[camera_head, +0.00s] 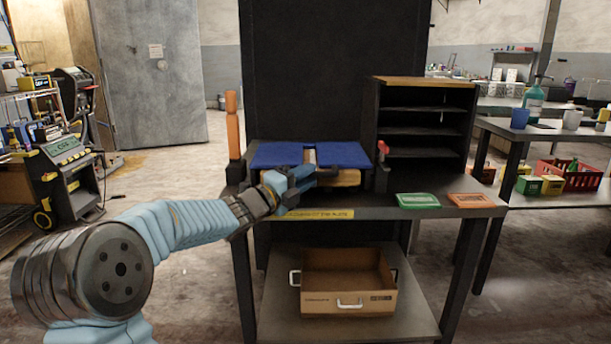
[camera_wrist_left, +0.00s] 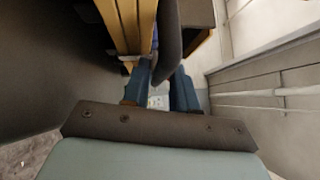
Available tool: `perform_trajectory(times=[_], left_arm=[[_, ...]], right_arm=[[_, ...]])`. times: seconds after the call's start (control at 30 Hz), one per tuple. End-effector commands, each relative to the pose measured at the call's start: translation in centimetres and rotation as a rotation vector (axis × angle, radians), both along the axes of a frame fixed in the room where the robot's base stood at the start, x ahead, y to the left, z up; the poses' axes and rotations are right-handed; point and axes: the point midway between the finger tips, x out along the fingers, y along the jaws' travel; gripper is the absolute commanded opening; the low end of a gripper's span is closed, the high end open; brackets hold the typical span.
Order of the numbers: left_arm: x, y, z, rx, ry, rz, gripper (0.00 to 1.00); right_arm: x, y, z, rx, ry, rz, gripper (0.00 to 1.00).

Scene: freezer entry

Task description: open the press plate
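The press on the bench has a blue plate (camera_head: 270,154), lying flat, with a pale strip at its middle and a tan wooden block (camera_head: 345,178) below its front edge. A dark handle bar (camera_head: 328,172) sticks out at the front. My left gripper (camera_head: 302,178) is at this bar, in front of the plate. In the left wrist view, my left gripper's blue fingers (camera_wrist_left: 160,92) stand apart, with the rounded dark bar (camera_wrist_left: 169,40) reaching between them. Whether they touch it is unclear. The wooden edge (camera_wrist_left: 128,35) lies beside them. My right gripper is out of view.
An orange post (camera_head: 233,125) stands at the press's left and a dark shelf unit (camera_head: 425,120) at its right. Green (camera_head: 418,201) and orange (camera_head: 470,201) cards lie on the bench (camera_head: 375,212). A cardboard-coloured box (camera_head: 345,285) sits on the lower shelf.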

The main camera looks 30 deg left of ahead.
Motion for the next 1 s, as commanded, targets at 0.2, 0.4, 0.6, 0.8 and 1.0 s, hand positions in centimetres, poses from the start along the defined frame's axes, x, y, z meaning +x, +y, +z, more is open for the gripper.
perform_trajectory(times=[0.2,0.4,0.6,0.8,1.0], left_arm=[[0.2,0.0,0.0,-0.001,0.0,0.0,0.27],[0.1,0.0,0.0,-0.001,0.0,0.0,0.06],[0.1,0.0,0.0,-0.001,0.001,0.001,0.0],[0.1,0.0,0.2,-0.001,0.001,0.001,0.0],[0.2,0.1,1.8,-0.001,-0.002,0.001,0.0]], right_arm=[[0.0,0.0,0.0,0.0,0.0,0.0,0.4],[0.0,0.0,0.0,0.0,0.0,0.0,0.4],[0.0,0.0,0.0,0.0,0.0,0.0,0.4],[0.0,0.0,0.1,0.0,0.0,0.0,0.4],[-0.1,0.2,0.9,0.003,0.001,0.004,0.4]])
